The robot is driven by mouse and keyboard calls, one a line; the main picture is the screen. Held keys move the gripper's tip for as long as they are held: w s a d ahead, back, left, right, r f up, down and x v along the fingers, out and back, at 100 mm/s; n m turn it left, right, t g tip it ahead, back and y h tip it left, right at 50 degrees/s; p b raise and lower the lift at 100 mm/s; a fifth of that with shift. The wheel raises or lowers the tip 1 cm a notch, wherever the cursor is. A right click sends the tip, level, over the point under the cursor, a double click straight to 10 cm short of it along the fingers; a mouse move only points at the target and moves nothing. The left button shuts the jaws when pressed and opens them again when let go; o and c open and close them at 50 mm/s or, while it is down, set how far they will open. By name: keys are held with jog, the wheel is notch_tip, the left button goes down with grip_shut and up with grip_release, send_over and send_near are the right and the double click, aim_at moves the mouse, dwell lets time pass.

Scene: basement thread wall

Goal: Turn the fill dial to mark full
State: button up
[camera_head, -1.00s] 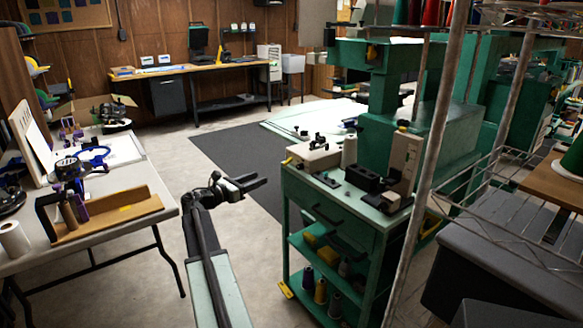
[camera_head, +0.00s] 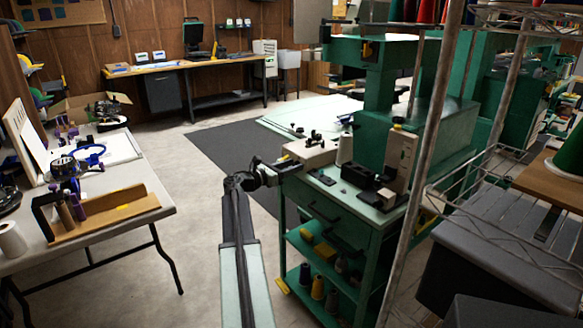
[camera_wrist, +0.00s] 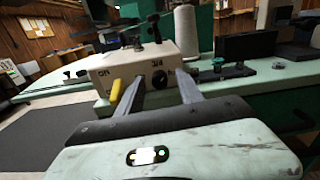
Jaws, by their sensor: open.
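A cream box (camera_wrist: 135,68) stands on the pale green cart top in the wrist view. Its front has a round black dial (camera_wrist: 160,79) with small dark markings above it, perhaps "3/4"; where the dial points is too small to tell. A yellow lever-like piece (camera_wrist: 115,95) is at the left of the front, below another marking. My gripper (camera_wrist: 160,88) is open and empty, its two fingers reaching toward the box front with the dial between them in the picture. Contact cannot be told. In the head view my gripper (camera_head: 284,168) is at the left side of the cream box (camera_head: 313,151).
A wire rack (camera_head: 425,150) stands at the right.

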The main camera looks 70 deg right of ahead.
grip_shut()
jog(key=m, duration=0.4)
jog(key=shift+m, duration=0.3)
grip_release()
jog(key=v, duration=0.8)
